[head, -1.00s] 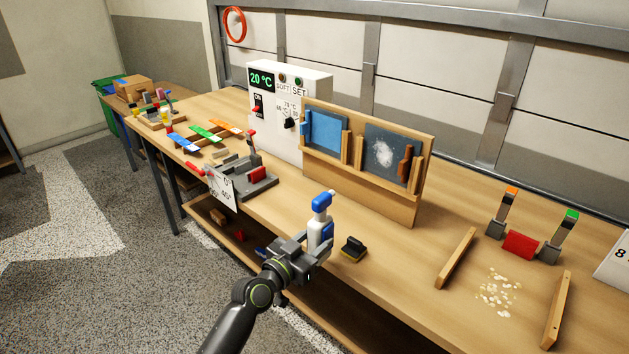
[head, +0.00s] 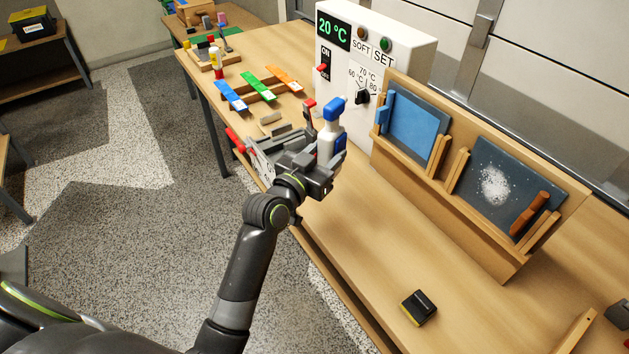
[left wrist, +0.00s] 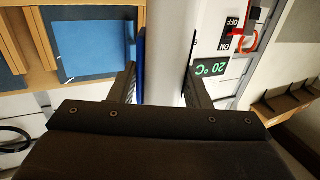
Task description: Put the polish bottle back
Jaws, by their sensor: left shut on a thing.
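The polish bottle (head: 326,133) is white with a blue spray head and a blue patch on its side. My left gripper (head: 326,165) is shut on its lower body and holds it upright, in front of the white control box in the head view. In the left wrist view the bottle's white body (left wrist: 166,50) stands between the two fingers. The bottle's base is hidden by the gripper, so I cannot tell its height above the bench. My right gripper is not in view.
The white control box (head: 405,50) stands behind the bottle. A wooden rack (head: 470,215) with a blue panel and a dark panel is to the right. A black and yellow block (head: 419,308) lies on the bench (head: 350,240). Coloured strips (head: 262,84) lie at the left.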

